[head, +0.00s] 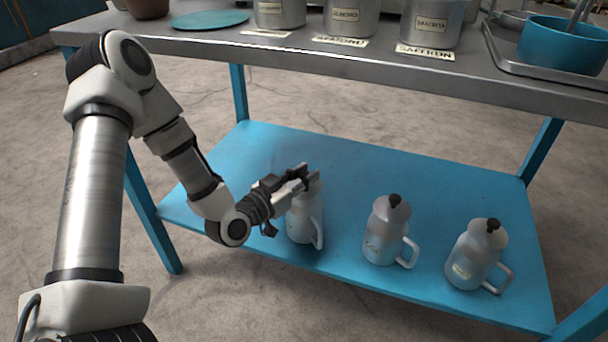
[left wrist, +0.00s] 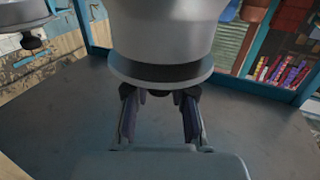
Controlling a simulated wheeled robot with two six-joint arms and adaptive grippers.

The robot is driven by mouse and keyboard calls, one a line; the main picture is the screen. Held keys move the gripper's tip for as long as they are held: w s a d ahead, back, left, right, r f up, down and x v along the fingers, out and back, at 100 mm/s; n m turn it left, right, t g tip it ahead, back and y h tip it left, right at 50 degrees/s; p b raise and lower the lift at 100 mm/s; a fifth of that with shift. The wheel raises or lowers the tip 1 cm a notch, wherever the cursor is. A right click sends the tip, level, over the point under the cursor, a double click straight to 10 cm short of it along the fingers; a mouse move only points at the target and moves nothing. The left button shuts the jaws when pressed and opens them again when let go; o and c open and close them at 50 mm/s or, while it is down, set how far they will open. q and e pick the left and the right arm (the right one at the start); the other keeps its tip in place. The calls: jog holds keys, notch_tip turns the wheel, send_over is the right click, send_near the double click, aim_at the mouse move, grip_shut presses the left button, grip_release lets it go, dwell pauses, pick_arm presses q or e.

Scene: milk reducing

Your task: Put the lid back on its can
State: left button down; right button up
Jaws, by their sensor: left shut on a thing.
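The can (head: 305,219) is a pale metal jug with a side handle, standing upright on the blue lower shelf at the left of a row. My left gripper (head: 307,178) is at its top, reaching in from the left. In the left wrist view, which looks upside down, my left gripper (left wrist: 159,100) is shut on the dark knob of the lid (left wrist: 160,84). The can's body (left wrist: 168,35) fills the top centre there, with a dark band between body and lid rim. I cannot tell whether the lid is seated. In the head view the gripper mostly hides the lid.
Two similar lidded cans, the middle one (head: 385,235) and the right one (head: 475,258), stand to the right on the blue shelf (head: 390,173). The metal tabletop (head: 300,50) overhangs behind, with labelled canisters, a tray (head: 510,62) and a blue pot (head: 565,48).

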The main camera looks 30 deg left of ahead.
aim_at(304, 172)
pick_arm(q)
jog(key=shift+f+b, duration=0.35)
jog(key=shift+f, duration=0.15)
jog(key=c, duration=0.9)
grip_release()
jog(key=shift+r, duration=0.1)
notch_tip(304, 172, up, 10)
jog(key=shift+f, duration=0.1)
